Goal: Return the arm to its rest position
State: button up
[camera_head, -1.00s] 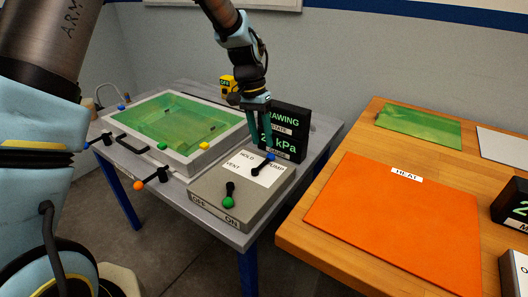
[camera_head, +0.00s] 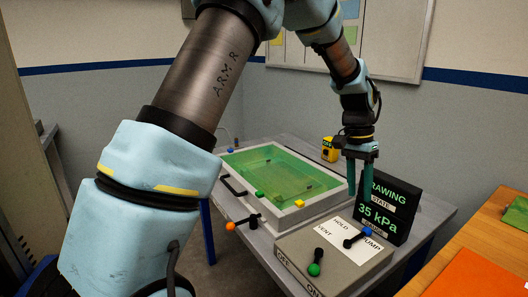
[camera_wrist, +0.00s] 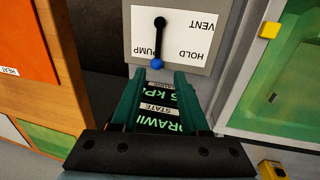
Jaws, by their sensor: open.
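My gripper (camera_head: 361,180) hangs with its green fingers pointing down, in front of the left edge of the black gauge display (camera_head: 389,208). The fingers are apart with nothing between them. The display reads "RAWING" and "35 kPa"; its left part is hidden. In the wrist view my gripper (camera_wrist: 158,82) shows both fingers apart, with the display text behind them. Beyond the fingertips is the blue-knobbed lever (camera_wrist: 157,62) on the panel marked VENT, HOLD and PUMP. In the head view this lever (camera_head: 357,237) points toward PUMP.
The grey control box (camera_head: 318,260) also carries a green-knobbed lever (camera_head: 315,262). Left of it is the resin bath (camera_head: 308,208) with a green window and an orange-knobbed handle (camera_head: 240,223). A yellow device (camera_head: 329,150) stands behind. A wooden table (camera_head: 480,236) is at right.

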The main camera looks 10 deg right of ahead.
jog(key=w+a+n+t, duration=0.1)
jog(key=w+a+n, duration=0.2)
jog(key=a, duration=0.7)
jog(key=w+a+n+t, duration=0.1)
jog(key=w+a+n, duration=0.15)
jog(key=a, duration=0.75)
jog(key=s+a+n, duration=0.3)
jog(key=a, duration=0.7)
jog(key=s+a+n+t, duration=0.1)
jog(key=s+a+n, duration=0.2)
jog(key=a, duration=0.6)
jog(key=shift+s+a+f+n+t+y, duration=0.3)
jog(key=shift+s+a+n, duration=0.1)
jog(key=shift+s, duration=0.25)
jog(key=shift+d, duration=0.1)
